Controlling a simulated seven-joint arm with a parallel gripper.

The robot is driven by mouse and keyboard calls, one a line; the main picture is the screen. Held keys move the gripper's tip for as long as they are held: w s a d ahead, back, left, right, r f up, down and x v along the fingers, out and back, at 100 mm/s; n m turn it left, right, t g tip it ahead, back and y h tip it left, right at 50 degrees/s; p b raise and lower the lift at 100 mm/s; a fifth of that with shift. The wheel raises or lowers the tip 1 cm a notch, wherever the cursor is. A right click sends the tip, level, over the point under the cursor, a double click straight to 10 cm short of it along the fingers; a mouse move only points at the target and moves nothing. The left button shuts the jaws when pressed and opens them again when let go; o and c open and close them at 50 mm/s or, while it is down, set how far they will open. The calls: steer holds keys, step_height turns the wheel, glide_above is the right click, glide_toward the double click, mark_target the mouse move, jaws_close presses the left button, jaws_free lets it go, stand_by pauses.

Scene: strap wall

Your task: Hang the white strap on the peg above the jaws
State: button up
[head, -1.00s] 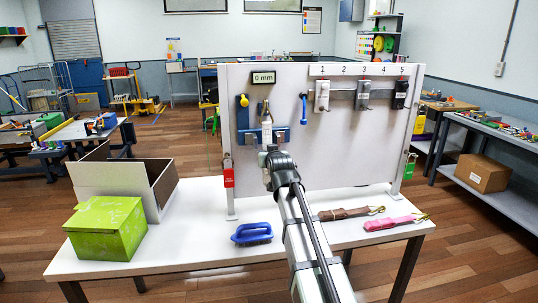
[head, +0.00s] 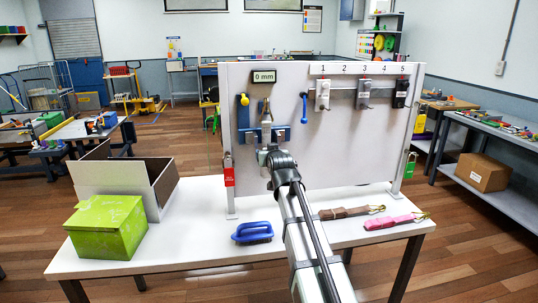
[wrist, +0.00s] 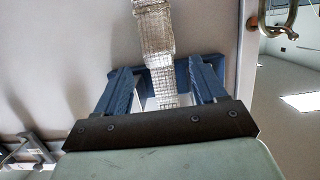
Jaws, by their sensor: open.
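The white strap (head: 266,112), a pale woven band, stands upright against the board on the left half. In the wrist view the strap (wrist: 154,30) runs between two blue uprights. Blue jaws (head: 281,134) show around its lower part in the head view. My gripper (head: 266,148) is open at the strap's lower part, apparently not squeezing it. The wrist view shows my gripper (wrist: 164,88) close to the board. The peg and the strap's top fastening are too small to tell, so I cannot tell whether the strap is on the peg.
A "0 mm" display (head: 263,78) is above the strap. A blue handle (head: 304,107) and a rail with numbered holders (head: 363,92) are to the right.

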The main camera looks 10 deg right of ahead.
steer(key=v, duration=1.4)
steer(key=s+f+g, duration=0.5)
steer(key=s+f, duration=0.1)
steer(key=f, duration=1)
steer(key=s+f+g, duration=0.4)
steer(key=s+f, duration=0.2)
steer(key=f, duration=0.9)
steer(key=s+f+g, duration=0.5)
steer(key=s+f, duration=0.1)
steer(key=f, duration=1)
steer(key=s+f+g, duration=0.4)
steer(key=s+f, duration=0.9)
steer(key=s, duration=0.3)
steer(key=s+f+g, duration=0.4)
steer(key=s+f, duration=0.8)
steer(key=s, duration=0.4)
steer(key=shift+s+f, duration=0.4)
steer(key=shift+c, duration=0.4)
